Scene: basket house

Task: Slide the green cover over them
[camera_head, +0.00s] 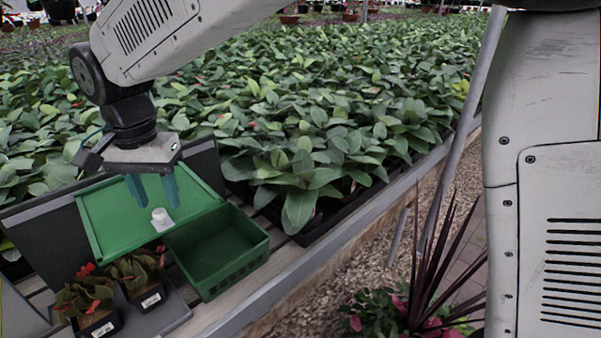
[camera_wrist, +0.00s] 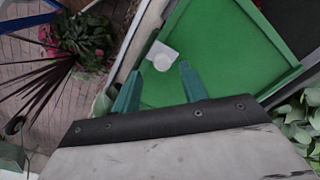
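The green cover (camera_head: 115,215) is a flat panel with a raised rim and a white knob (camera_head: 160,219) near its right end. Its right end meets or overlaps the green basket (camera_head: 236,273); I cannot tell which. The basket's visible inside looks empty, and its far left part is hidden. My gripper (camera_head: 153,190) is open above the cover, fingers pointing down, behind the knob in the head view. In the wrist view, the cover (camera_wrist: 235,65) fills the upper right, and the knob (camera_wrist: 162,56) shows just past the open, empty fingertips.
Two small potted plants (camera_head: 92,305) (camera_head: 140,275) with red flowers stand left of the basket. A dark upright panel (camera_head: 40,225) stands behind the cover. Dense leafy plants (camera_head: 320,150) fill the bench behind. The bench's metal edge (camera_head: 310,255) runs along the right.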

